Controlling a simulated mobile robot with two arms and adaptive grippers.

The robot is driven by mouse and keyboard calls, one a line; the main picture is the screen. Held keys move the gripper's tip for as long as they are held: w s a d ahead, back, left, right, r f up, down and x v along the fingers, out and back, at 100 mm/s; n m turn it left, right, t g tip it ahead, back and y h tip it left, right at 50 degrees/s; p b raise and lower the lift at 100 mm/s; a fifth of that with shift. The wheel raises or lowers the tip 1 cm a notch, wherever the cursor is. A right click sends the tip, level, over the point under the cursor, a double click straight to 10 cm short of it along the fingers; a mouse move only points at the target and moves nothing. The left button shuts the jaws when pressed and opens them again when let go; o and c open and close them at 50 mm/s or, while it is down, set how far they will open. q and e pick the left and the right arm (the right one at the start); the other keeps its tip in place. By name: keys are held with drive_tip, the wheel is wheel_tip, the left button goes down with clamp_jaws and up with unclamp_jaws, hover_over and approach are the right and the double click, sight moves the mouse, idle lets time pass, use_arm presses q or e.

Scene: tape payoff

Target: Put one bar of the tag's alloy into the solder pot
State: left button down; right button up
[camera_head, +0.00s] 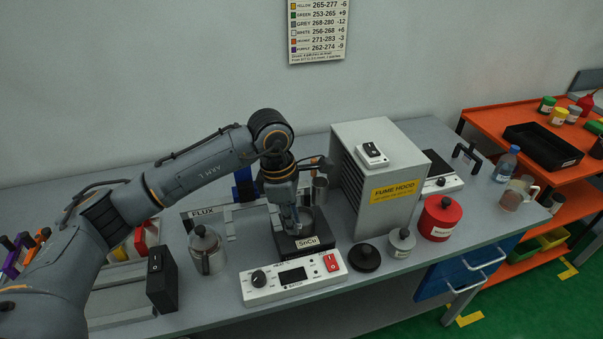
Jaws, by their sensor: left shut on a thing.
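The solder pot (313,218) stands mid-bench, with a dark block front that carries the tag "SnCu" (307,243). My left gripper (291,222) points down over the pot's opening, shut on what seems to be a bar. The bar is small and mostly hidden by the fingers, so I cannot tell its alloy or whether it touches the pot. My right gripper is not in view.
A white control box (293,277) stands in front of the pot. A steel can (207,250) is to its left, a dark lid (364,257) to its right. The grey fume hood (378,170) stands close behind right. A red canister (439,217) is farther right.

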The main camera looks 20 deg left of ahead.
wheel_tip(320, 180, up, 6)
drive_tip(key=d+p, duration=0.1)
drive_tip(key=p, duration=0.4)
use_arm(q)
drive_tip(key=shift+w+a+f+n+t+y+b, duration=0.1)
drive_tip(key=shift+w+f+n+t+y+b, duration=0.2)
drive_tip(key=shift+w+n, duration=1.75)
drive_tip(key=shift+w+d+f+n+t+y+b, duration=0.15)
drive_tip(key=shift+w+n+y+b, duration=0.25)
drive_tip(key=shift+n, duration=3.2)
drive_tip(key=shift+w+a+f+n+t+y+b, duration=0.25)
drive_tip(key=shift+w+n, duration=0.95)
drive_tip(key=shift+n, duration=1.65)
drive_tip(key=shift+f+b, duration=1)
drive_tip(key=shift+f, duration=0.2)
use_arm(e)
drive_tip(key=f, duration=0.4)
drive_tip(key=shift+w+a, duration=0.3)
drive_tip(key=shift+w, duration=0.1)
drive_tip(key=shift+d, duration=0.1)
use_arm(q)
drive_tip(key=c, duration=1.3)
unclamp_jaws()
drive_tip(key=shift+d, duration=0.1)
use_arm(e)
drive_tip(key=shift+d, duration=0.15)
use_arm(q)
drive_tip(key=shift+o, duration=0.2)
